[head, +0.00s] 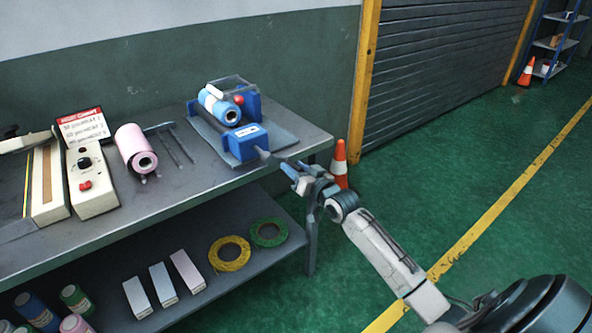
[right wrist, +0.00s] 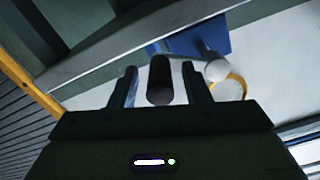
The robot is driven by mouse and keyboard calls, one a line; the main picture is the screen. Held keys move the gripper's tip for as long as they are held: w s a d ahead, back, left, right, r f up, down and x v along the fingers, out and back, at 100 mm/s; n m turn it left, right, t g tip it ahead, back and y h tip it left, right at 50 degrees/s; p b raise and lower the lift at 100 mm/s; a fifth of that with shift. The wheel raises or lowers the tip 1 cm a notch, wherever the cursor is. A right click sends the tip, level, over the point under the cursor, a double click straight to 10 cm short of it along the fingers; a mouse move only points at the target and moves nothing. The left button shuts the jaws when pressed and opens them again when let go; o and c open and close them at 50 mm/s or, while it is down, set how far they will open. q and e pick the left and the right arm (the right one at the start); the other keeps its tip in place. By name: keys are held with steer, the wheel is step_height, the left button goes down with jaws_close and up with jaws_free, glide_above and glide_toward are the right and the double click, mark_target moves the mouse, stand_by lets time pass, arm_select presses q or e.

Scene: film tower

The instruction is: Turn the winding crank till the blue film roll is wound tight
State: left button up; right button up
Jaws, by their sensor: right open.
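The blue film roll (head: 219,107) lies in the winder at the back right of the table, under a clear cover. The winder's blue housing (head: 241,144) faces me, and the winding crank (head: 263,154) comes out of it toward my right gripper. My right gripper (head: 291,172) is at the crank's end, just off the table's right edge. In the right wrist view, a dark round crank handle (right wrist: 160,80) stands between the two open fingers (right wrist: 163,88), with gaps beside it. How tight the roll is wound cannot be told. My left gripper is not in view.
A pink roll (head: 136,150), a control box with a red button (head: 91,188) and a sign (head: 84,127) stand on the table's left. The lower shelf (head: 201,304) holds tape rings and boxes. A traffic cone (head: 340,163) stands behind my right gripper. The floor at right is clear.

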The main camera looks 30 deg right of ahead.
steer(key=shift+c, duration=0.4)
jaws_close()
steer(key=shift+a+f, duration=0.1)
